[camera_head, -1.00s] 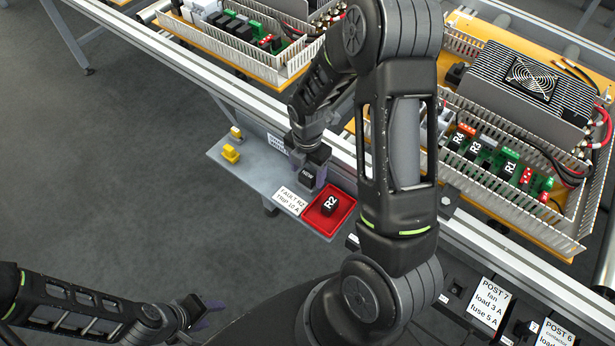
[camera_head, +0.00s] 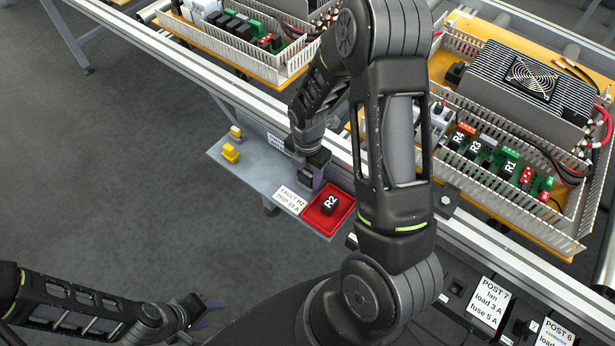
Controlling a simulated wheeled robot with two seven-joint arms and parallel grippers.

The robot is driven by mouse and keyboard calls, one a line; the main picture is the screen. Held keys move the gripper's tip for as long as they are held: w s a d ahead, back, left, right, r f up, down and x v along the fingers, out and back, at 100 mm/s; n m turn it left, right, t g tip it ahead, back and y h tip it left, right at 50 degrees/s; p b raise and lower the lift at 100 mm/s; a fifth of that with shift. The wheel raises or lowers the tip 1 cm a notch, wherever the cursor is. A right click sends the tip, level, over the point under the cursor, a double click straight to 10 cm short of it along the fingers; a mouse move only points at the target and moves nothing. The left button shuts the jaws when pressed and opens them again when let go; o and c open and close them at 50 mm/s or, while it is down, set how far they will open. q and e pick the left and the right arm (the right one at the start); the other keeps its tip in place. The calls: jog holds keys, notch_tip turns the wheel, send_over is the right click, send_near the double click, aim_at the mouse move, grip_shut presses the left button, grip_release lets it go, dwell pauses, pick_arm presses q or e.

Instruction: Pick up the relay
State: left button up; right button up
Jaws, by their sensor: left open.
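A black relay marked R2 (camera_head: 330,203) lies in a red tray (camera_head: 322,231) on the right end of a grey shelf (camera_head: 252,176). My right gripper (camera_head: 311,180) points down over the shelf, just left of and behind the tray. The black block marked NEW, seen earlier at that spot, is now hidden by the gripper's fingers. I cannot tell whether they are closed on it. My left gripper (camera_head: 207,314) is open and empty at the lower left, well away from the shelf.
A white card (camera_head: 291,199) reading FAULT R2 lies left of the tray. Yellow pieces (camera_head: 231,153) sit at the shelf's left. A duct panel at right holds R4 (camera_head: 458,138), R3 (camera_head: 475,147) and R1 (camera_head: 509,167). My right arm crosses the middle of the view.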

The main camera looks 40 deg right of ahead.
aim_at(307, 174)
grip_shut()
jog(key=shift+r, duration=0.1)
dwell(0.3)
notch_tip(307, 174, up, 10)
jog(key=shift+f, duration=0.1)
dwell(0.3)
dwell(0.6)
